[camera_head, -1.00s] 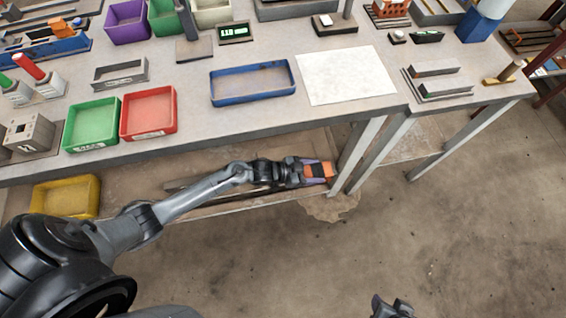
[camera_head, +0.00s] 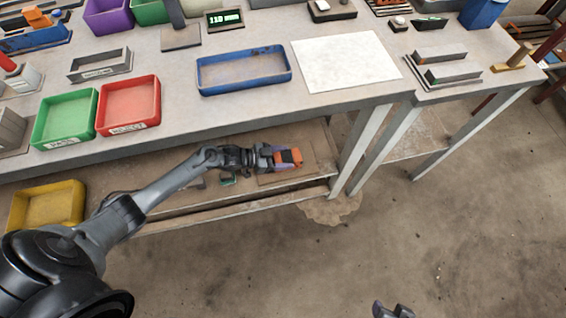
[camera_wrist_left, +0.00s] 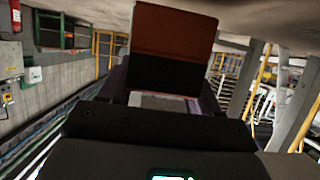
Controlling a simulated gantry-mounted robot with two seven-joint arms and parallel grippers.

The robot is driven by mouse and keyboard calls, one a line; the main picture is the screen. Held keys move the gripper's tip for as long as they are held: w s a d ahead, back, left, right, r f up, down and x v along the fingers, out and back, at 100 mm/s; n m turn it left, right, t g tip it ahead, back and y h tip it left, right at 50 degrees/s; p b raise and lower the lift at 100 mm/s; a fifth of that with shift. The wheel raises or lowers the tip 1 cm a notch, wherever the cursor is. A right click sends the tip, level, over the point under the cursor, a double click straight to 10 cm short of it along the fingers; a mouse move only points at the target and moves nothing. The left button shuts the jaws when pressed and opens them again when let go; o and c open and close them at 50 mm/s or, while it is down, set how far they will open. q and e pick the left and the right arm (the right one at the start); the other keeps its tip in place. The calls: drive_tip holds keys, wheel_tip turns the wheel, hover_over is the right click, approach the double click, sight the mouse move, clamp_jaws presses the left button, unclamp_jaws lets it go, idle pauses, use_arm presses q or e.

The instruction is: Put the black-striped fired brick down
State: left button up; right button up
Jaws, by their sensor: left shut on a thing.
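My left gripper (camera_head: 277,157) is under the workbench top, over the right part of the lower shelf (camera_head: 314,160). It is shut on the black-striped fired brick (camera_head: 295,157), an orange block with a dark band. In the left wrist view the brick (camera_wrist_left: 174,35) stands out beyond the jaws, its black stripe nearest the gripper. I cannot tell whether the brick touches the shelf. A small part of my right gripper (camera_head: 392,310) shows at the bottom edge; its jaw state is unclear.
The bench top (camera_head: 190,95) hangs over the shelf, with bench legs (camera_head: 360,150) to the right of the brick. A yellow bin (camera_head: 48,206) stands at the shelf's left. Green (camera_head: 66,119), red (camera_head: 129,106) and blue (camera_head: 243,70) trays and a white sheet (camera_head: 345,62) lie above.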

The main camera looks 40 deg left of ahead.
sight(283, 162)
use_arm(q)
drive_tip(key=shift+f+b, duration=1)
drive_tip(key=shift+f, duration=0.7)
drive_tip(key=shift+w+f, duration=0.1)
drive_tip(key=shift+f, duration=0.05)
drive_tip(key=o, duration=1.3)
